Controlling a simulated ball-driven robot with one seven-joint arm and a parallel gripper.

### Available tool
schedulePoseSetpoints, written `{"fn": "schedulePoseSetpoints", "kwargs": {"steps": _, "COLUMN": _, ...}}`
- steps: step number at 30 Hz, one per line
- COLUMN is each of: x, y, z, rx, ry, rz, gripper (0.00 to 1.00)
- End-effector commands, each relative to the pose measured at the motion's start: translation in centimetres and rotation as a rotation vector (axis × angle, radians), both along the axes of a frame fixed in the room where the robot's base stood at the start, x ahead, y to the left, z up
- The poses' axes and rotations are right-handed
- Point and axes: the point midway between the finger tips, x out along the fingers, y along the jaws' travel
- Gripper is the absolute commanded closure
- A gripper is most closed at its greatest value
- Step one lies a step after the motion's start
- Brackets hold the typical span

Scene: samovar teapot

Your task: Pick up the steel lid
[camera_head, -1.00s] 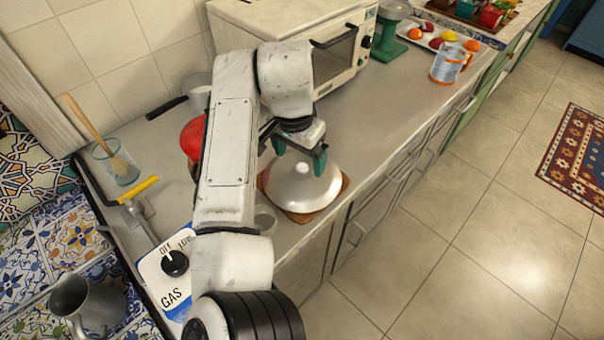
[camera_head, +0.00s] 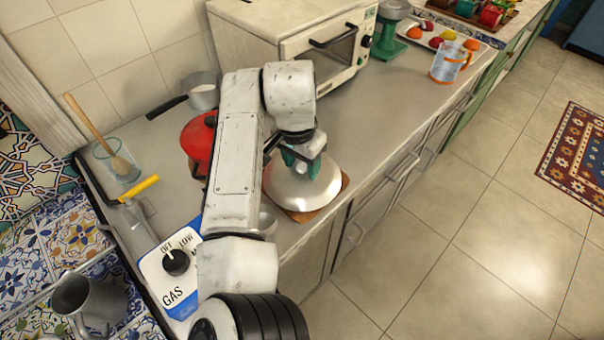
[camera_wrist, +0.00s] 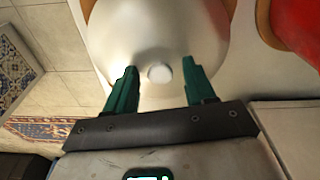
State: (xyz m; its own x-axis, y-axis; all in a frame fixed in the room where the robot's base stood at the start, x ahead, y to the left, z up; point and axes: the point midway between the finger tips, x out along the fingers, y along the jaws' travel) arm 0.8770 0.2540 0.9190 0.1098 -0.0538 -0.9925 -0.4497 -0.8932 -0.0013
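The steel lid (camera_head: 316,190) is a shiny dome with a round knob on top, lying on a brown wooden board (camera_head: 345,181) on the counter. The lid also fills the upper middle of the wrist view (camera_wrist: 158,30). Its knob (camera_wrist: 159,73) shows there between the two green fingers. My gripper (camera_head: 302,168) is right over the top of the lid. In the wrist view my gripper (camera_wrist: 160,75) is open, with a finger apart from the knob on each side. Part of the lid is hidden by my arm in the head view.
A red pot (camera_head: 198,140) is left of my arm, with a grey saucepan (camera_head: 203,93) behind it. A toaster oven (camera_head: 325,50) stands at the back. A glass with a wooden spoon (camera_head: 118,166) is at the left.

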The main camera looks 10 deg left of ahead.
Motion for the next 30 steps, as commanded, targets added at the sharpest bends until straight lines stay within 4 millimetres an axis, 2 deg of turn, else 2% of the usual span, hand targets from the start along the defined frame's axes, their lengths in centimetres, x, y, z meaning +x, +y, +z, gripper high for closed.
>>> {"fn": "schedulePoseSetpoints", "kwargs": {"steps": 1, "x": -0.09, "y": -0.04, "z": -0.31, "rx": 0.000, "ry": 0.004, "rz": 0.000, "gripper": 0.59}}
{"fn": "schedulePoseSetpoints", "kwargs": {"steps": 14, "x": -0.18, "y": -0.05, "z": -0.58, "rx": 0.000, "ry": 0.009, "rz": 0.001, "gripper": 0.99}}
{"fn": "schedulePoseSetpoints", "kwargs": {"steps": 30, "x": -0.33, "y": -0.18, "z": -0.85, "rx": -0.002, "ry": 0.017, "rz": -0.001, "gripper": 1.00}}
